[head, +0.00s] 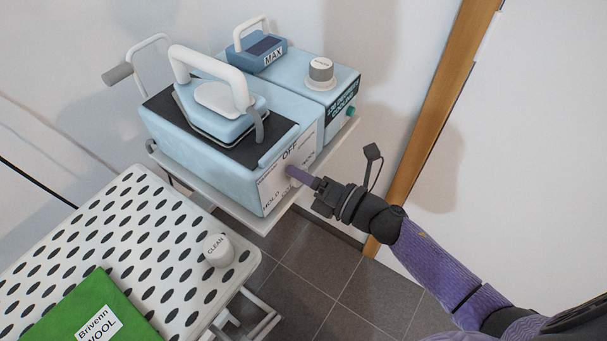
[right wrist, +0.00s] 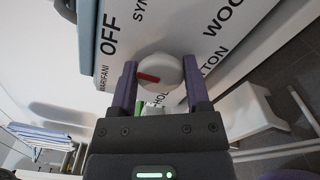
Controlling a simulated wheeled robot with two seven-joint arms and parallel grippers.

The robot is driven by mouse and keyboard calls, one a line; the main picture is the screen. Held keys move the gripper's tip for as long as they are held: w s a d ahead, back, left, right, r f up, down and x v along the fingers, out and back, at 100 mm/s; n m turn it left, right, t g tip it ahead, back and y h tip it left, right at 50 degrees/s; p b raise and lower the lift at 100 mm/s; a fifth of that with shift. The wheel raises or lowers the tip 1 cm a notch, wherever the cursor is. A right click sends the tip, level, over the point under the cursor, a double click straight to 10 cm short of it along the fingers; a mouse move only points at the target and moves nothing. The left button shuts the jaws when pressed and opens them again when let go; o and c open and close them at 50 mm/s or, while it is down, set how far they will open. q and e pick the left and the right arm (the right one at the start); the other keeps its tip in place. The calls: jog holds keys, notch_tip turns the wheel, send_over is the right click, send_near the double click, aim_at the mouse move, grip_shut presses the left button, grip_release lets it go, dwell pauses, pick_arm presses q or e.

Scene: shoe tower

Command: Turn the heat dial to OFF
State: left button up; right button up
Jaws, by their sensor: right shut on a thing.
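The heat dial (right wrist: 162,70) is a round white knob with a red mark (right wrist: 148,77) on the white front panel (right wrist: 180,22) of the blue iron station. My right gripper (right wrist: 160,82) is shut on the dial, one purple finger on each side. The red mark lies toward the lower left of the knob in the right wrist view; the OFF label (right wrist: 109,34) is at upper left. In the head view my right gripper (head: 294,172) reaches the panel from the right and hides most of the dial; OFF (head: 290,149) is above it. My left gripper is not in view.
The iron (head: 215,110) rests on the station's dark top. A smaller blue unit (head: 310,93) with a knob stands behind. The perforated white board (head: 130,235) at front left holds a green cloth (head: 85,315) and a white CLEAN cap (head: 218,250). A wooden post (head: 440,100) stands right.

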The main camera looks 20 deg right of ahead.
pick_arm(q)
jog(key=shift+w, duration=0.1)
pick_arm(e)
jog(key=shift+f, duration=0.1)
jog(key=o, duration=1)
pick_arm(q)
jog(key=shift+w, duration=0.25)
pick_arm(e)
jog(key=shift+o, duration=1.1)
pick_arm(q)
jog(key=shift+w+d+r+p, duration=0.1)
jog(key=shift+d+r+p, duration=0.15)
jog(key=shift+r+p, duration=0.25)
pick_arm(e)
jog(key=v, duration=1)
